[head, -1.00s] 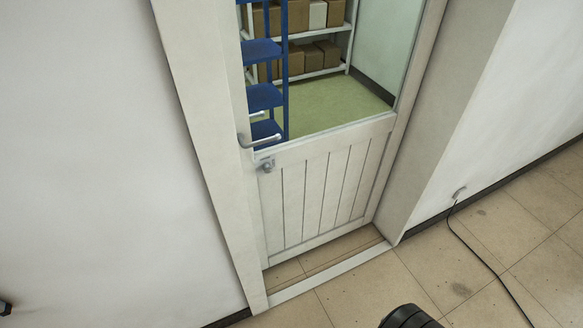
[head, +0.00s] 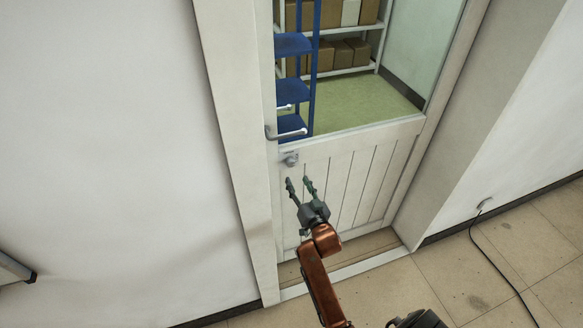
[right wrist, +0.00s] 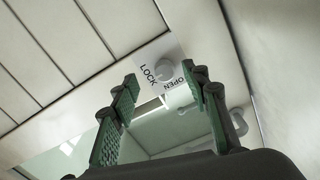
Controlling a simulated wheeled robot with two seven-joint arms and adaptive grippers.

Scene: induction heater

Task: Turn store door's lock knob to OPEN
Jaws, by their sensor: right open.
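The store door (head: 345,185) is a pale panelled door with a glass upper part, and it looks shut in its frame. Its lock knob (head: 290,160) is a small grey knob below the lever handle (head: 286,133). In the right wrist view the round knob (right wrist: 163,72) sits on a white plate marked LOCK and OPEN; I cannot tell which mark it points to. My right gripper (head: 298,182) is open and empty, just below the knob in the head view. In the right wrist view its fingers frame the knob, apart from it. My left gripper is not in view.
The lever handle also shows in the right wrist view (right wrist: 236,118), beyond the right finger. A white wall (head: 110,150) lies left of the door frame. A black cable (head: 497,268) runs over the tiled floor at the right. Blue shelves (head: 293,85) stand behind the glass.

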